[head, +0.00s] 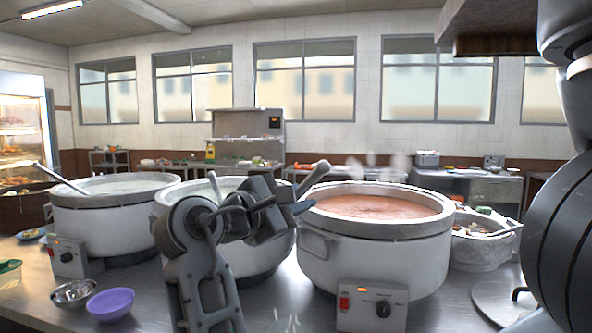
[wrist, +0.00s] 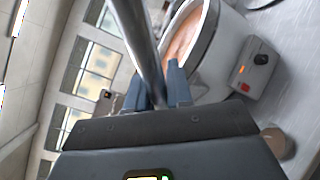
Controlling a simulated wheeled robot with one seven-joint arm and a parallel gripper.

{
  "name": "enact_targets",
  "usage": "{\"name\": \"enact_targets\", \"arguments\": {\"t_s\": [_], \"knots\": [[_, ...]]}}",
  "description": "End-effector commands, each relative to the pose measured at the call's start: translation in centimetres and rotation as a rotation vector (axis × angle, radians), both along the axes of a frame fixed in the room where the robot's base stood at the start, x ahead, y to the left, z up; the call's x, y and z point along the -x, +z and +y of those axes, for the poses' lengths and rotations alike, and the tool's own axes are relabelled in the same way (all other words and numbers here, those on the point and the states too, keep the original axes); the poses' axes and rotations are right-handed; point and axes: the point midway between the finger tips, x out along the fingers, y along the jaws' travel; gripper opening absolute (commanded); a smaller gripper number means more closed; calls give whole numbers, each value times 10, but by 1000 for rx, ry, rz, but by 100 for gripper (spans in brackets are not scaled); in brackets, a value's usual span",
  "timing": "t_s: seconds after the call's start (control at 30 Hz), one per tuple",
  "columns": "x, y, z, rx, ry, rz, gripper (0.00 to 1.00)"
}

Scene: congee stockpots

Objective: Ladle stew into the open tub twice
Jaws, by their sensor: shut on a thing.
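My gripper (head: 268,212) is raised in front of the middle and right stockpots, shut on a metal ladle handle (wrist: 138,45). In the head view a pale rod (head: 314,178), likely this handle, slants up right from the jaws. The right stockpot (head: 372,260) holds reddish-brown stew (head: 370,206), which also shows in the wrist view (wrist: 184,38). A container with a green rim (head: 9,272) is cut off at the left edge; I cannot tell whether it is the open tub.
The middle stockpot (head: 265,258) and left stockpot (head: 115,225) hold pale congee; a handle (head: 60,178) leans from the left one. A steel bowl (head: 74,292) and purple bowl (head: 110,304) stand at front left. A pale tub with contents (head: 482,250) stands right of the stew.

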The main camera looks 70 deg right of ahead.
Motion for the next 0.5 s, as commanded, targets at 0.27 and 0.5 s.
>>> {"name": "enact_targets", "arguments": {"t_s": [0.27,0.5], "knots": [[45,-86,37,2,-92,8,0],[77,-130,61,8,-152,1,0]]}}
